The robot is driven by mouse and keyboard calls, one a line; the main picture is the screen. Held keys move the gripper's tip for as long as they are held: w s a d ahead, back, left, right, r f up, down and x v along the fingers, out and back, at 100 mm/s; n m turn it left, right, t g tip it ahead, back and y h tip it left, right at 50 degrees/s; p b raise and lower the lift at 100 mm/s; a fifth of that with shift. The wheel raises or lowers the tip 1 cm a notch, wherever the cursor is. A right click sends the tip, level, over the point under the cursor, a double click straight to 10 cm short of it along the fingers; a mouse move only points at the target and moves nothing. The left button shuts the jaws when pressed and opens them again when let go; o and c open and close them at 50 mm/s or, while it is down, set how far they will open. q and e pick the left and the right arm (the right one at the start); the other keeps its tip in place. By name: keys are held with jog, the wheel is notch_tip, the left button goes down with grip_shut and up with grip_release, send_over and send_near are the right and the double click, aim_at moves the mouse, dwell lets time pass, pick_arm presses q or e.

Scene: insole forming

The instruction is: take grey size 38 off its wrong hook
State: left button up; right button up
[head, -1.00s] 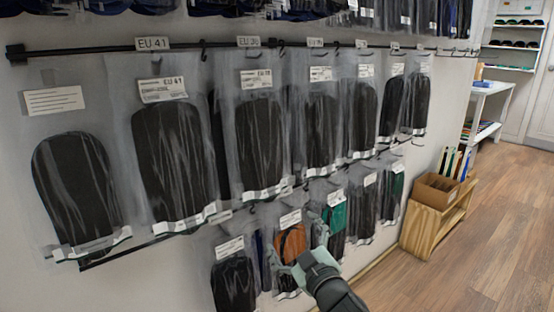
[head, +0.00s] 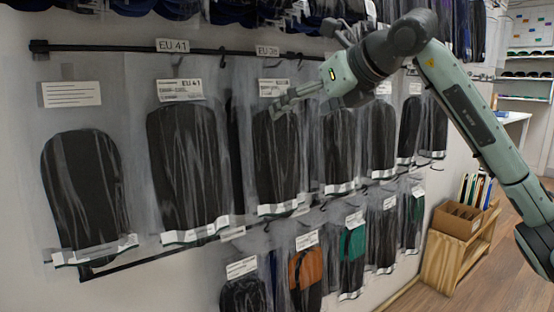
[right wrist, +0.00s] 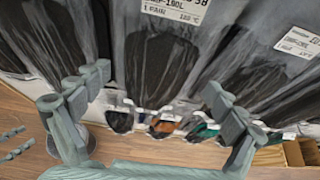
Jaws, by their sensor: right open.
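A clear bag with a dark insole (head: 278,160) hangs in the upper row below the second rail tag (head: 268,50), whose digits are hard to read. The bag's white label is partly behind my right gripper (head: 284,101). In the right wrist view this bag (right wrist: 155,70) hangs between the spread fingers, and its label (right wrist: 178,8) seems to end in 38. My right gripper (right wrist: 157,98) is open and empty, in front of the bag's upper part. I cannot tell whether a finger touches the plastic. My left gripper is not in view.
A bag labelled EU 41 (head: 188,150) hangs close on the left, and another dark bag (head: 340,150) on the right. A lower row holds several bags, one orange (head: 306,268). A wooden stand with a cardboard box (head: 457,220) is at the right. The floor beyond is clear.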

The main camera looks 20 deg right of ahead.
aim_at(282, 124)
jog(key=x, duration=0.7)
jog(key=shift+d+f, duration=0.1)
jog(key=shift+f, duration=0.05)
jog(key=c, duration=1.6)
jog(key=shift+c, duration=0.2)
